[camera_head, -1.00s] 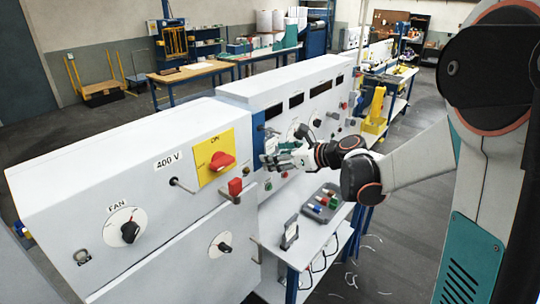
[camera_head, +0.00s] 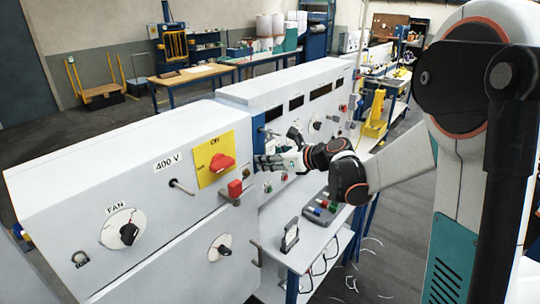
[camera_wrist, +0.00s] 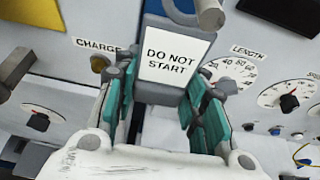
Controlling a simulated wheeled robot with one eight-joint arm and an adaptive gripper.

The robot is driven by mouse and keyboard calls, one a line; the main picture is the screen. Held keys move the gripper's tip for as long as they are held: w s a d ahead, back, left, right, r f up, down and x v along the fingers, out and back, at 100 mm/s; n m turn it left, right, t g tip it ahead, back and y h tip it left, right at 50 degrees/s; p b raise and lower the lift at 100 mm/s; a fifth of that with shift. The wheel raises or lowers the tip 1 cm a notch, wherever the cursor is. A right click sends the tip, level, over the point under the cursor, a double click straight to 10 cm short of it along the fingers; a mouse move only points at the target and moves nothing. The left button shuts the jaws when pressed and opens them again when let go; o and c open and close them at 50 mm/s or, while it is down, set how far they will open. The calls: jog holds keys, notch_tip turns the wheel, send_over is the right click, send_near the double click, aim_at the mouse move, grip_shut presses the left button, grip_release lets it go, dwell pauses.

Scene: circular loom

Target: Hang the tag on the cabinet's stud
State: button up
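The tag is a dark grey plate with a white "DO NOT START" face (camera_wrist: 177,55). In the wrist view it stands upright between the teal fingers of my gripper (camera_wrist: 160,98), which look closed on its lower part. A grey stud with a rounded end (camera_wrist: 210,14) shows at the tag's upper right corner; whether they touch I cannot tell. In the head view my gripper (camera_head: 266,163) is close to the white cabinet (camera_head: 190,131), in front of its blue panel (camera_head: 258,128). A short grey stud (camera_head: 270,132) sticks out above it. The tag is not clear there.
Below, a white shelf (camera_head: 312,240) bears a small dark stand (camera_head: 289,237) and a grey tray (camera_head: 309,213) with coloured pieces.

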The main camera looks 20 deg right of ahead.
jog(key=shift+s+d+r, duration=0.25)
jog(key=shift+s+d, duration=0.15)
jog(key=shift+s, duration=0.1)
dwell(0.3)
jog(key=s+d, duration=0.3)
jog(key=s, duration=0.1)
jog(key=shift+r, duration=0.3)
